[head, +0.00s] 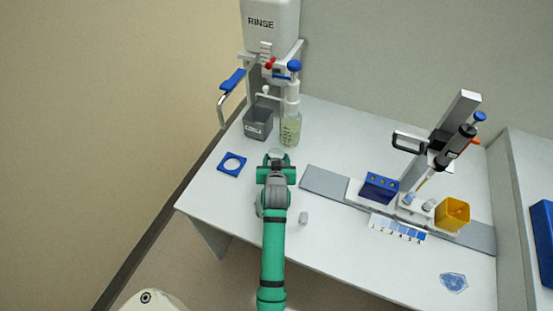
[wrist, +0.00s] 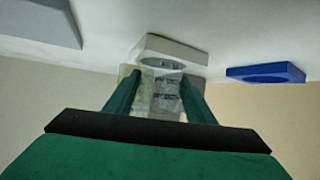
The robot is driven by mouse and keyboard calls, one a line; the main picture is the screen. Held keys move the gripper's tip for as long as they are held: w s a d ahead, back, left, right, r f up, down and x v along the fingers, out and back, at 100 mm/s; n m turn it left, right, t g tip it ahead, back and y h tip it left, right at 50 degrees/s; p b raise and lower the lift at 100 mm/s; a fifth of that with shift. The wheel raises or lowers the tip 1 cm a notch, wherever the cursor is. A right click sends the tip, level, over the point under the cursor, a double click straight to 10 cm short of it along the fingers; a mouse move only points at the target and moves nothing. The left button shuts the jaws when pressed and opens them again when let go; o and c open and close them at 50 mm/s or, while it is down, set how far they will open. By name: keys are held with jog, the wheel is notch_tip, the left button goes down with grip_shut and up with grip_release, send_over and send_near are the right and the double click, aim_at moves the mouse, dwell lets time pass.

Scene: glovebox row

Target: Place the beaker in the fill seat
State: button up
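My gripper (head: 276,166) is over the left part of the bench, in front of the rinse stand. In the wrist view a clear beaker with dark printed marks (wrist: 165,88) is between the two green fingers of my gripper (wrist: 160,75), which seem to press on its sides. In the head view only a small glassy part of it (head: 277,153) shows past the gripper. Beyond the beaker in the wrist view is a white block with a round recess (wrist: 180,48), apart from or behind it; I cannot tell the gap. I cannot tell which seat is the fill seat.
A blue square ring (head: 231,164) lies left of my gripper. A grey bin (head: 258,124) and a clear vessel with yellowish liquid (head: 290,131) stand behind. A pipette stand (head: 457,135) and yellow box (head: 453,214) are right. A small grey item (head: 304,218) lies near the arm.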

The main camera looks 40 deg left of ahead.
jog(key=shift+o, duration=1.2)
jog(key=shift+r, duration=0.2)
jog(key=v, duration=1.2)
jog(key=shift+s+f, duration=0.1)
